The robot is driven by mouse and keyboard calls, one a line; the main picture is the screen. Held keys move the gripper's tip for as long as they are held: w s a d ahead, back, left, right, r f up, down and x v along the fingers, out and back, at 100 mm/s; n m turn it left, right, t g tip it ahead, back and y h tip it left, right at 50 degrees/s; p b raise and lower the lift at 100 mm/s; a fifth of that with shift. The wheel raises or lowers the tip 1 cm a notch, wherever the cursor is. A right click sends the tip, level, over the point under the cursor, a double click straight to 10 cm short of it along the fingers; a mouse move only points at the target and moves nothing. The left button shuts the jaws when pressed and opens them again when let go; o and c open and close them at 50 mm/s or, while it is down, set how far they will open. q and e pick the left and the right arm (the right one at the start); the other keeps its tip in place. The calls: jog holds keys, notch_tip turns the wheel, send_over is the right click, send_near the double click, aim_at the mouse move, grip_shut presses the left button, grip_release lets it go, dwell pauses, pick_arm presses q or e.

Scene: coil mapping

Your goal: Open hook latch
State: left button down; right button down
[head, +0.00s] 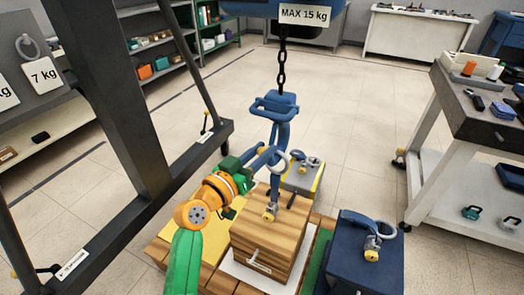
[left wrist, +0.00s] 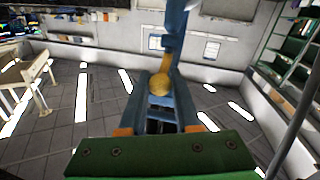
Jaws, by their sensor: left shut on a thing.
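A blue hook (head: 277,137) hangs from a dark chain under the hoist, with a blue handled block above it. A round brass-coloured knob (left wrist: 158,87) shows beside the blue hook shank (left wrist: 175,30) in the left wrist view, and I take it for the latch knob. My left gripper (head: 263,155) reaches the hook from the left. Its blue fingers (left wrist: 160,97) are shut on the knob. The latch itself is small and partly hidden by the fingers in the head view, so its angle is unclear. My right gripper is not in view.
Below the hook stands a wooden block (head: 262,240) with a shackle on top. A blue block (head: 362,262) with a shackle stands to its right, and a grey block (head: 304,177) behind. A dark frame post (head: 110,90) rises at left; a tool cart (head: 450,130) stands at right.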

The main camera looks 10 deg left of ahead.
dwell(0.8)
pick_arm(q)
jog(key=r+g+p, duration=0.1)
jog(key=p, duration=0.6)
jog(key=r+g+y+p, duration=0.1)
jog(key=r+g+p, duration=0.1)
jog(key=p, duration=0.4)
jog(key=r+g+y+p, duration=0.1)
jog(key=r+g+p, duration=0.1)
jog(key=p, duration=0.5)
jog(key=shift+s+a+r+n+p, duration=0.15)
jog(key=shift+s+r+n+p, duration=0.15)
jog(key=shift+s+n, duration=0.1)
jog(key=shift+p, duration=0.45)
jog(key=shift+r, duration=0.25)
